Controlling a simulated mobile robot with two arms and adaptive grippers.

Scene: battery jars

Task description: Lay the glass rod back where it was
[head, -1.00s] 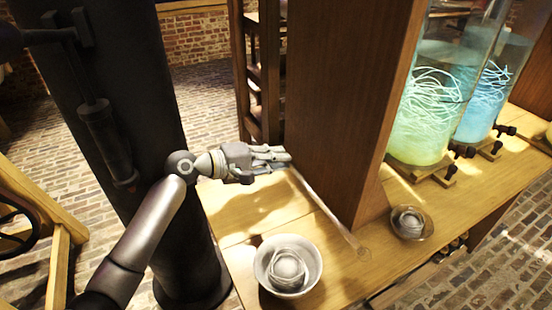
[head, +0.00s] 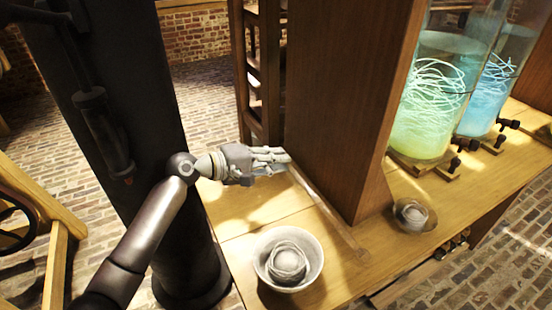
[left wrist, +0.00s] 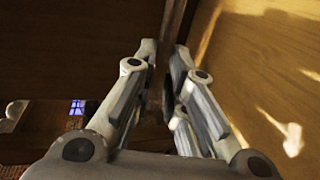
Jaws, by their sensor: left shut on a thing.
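The glass rod (head: 325,208) is a thin, pale, clear stick. It slants down and right from my left gripper (head: 288,160) in the head view, and its far end is over the bench top near the foot of the wooden panel. I cannot tell whether that end touches the wood. My left gripper is shut on the rod's near end, beside the panel's left edge. In the left wrist view the fingers (left wrist: 165,75) reach forward, with the part they grip mostly hidden in shadow. My right gripper is not in view.
A white bowl (head: 262,270) holding a coil stands on the wooden bench (head: 335,280). A smaller dish (head: 426,225) sits right of the tall dark panel (head: 340,100). Glowing green (head: 425,130) and blue (head: 485,100) jars with taps stand farther right.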

